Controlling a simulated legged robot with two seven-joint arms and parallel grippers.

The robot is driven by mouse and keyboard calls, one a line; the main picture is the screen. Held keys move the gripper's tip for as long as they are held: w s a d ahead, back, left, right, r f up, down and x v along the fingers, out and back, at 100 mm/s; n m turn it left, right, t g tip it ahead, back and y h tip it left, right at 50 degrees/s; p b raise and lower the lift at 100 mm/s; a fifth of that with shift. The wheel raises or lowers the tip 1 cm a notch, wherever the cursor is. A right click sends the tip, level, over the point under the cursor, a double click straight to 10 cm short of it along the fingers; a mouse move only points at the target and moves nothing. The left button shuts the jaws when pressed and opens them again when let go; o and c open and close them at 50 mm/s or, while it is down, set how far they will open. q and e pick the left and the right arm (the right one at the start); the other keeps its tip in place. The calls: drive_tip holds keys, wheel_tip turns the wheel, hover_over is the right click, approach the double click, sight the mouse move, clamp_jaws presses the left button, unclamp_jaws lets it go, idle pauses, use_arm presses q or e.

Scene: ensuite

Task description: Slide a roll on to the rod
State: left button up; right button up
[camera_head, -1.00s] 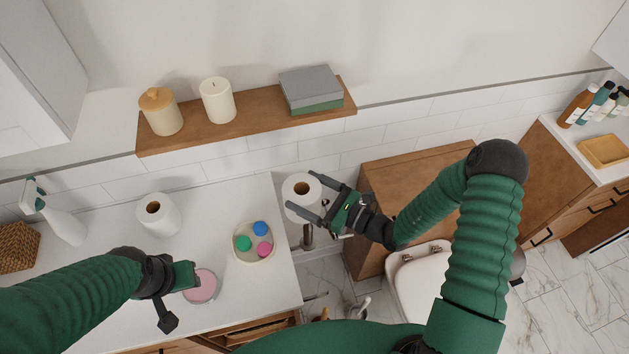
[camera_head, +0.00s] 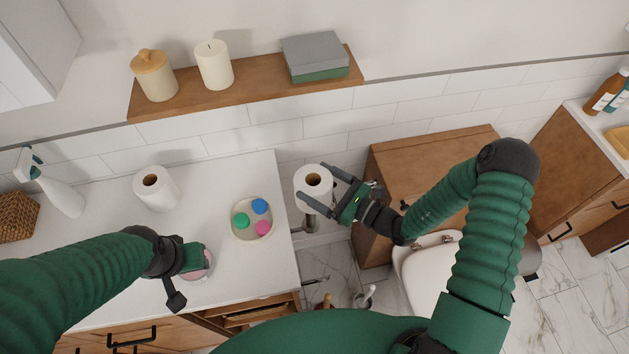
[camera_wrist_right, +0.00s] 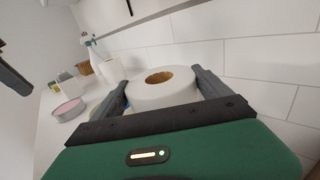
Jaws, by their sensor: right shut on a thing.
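My right gripper (camera_head: 329,192) is shut on a white paper roll (camera_head: 301,190), its fingers on either side. The roll is upright with its brown core facing up, and it also shows between the fingers in the right wrist view (camera_wrist_right: 150,97). A short grey piece of the rod (camera_head: 311,224) shows just under the roll. The roll hides the rest, so I cannot tell whether the rod is inside the core. A second white roll (camera_head: 158,192) stands on the counter. My left gripper (camera_head: 184,281) is over a pink round dish (camera_head: 208,264); its jaw opening is unclear.
The white counter (camera_head: 110,260) ends just left of the held roll. A wooden cabinet (camera_head: 410,165) stands close to the right gripper, with the toilet (camera_head: 425,275) in front of it. A tray (camera_head: 240,231) with coloured pieces and a spray bottle (camera_head: 55,190) are on the counter.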

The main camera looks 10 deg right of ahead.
drive_tip(key=shift+w+a+f+b, duration=0.1)
drive_tip(key=shift+a+f+b, duration=0.2)
drive_tip(key=shift+a+f, duration=0.45)
drive_tip(key=o, duration=1.3)
drive_tip(key=shift+r, duration=0.1)
drive_tip(key=shift+c, duration=0.2)
drive_tip(key=shift+s+d, duration=0.45)
drive_tip(key=shift+d, duration=0.35)
drive_tip(key=b+v, duration=0.1)
drive_tip(key=v, duration=0.5)
drive_tip(key=shift+s+f+b, duration=0.2)
drive_tip(key=shift+b, duration=0.1)
use_arm(q)
drive_tip(key=f, duration=0.2)
drive_tip(key=f+b, duration=0.1)
drive_tip(key=shift+a+f, duration=0.3)
drive_tip(key=shift+f, duration=0.1)
use_arm(e)
approach(327, 195)
drive_tip(key=v, duration=0.3)
drive_tip(key=shift+w+d+r, duration=0.1)
drive_tip(key=shift+w+d, duration=0.05)
drive_tip(key=shift+d, duration=0.05)
use_arm(q)
drive_tip(key=shift+a, duration=0.2)
use_arm(e)
drive_tip(key=shift+a, duration=0.1)
use_arm(q)
drive_tip(key=shift+d, duration=0.25)
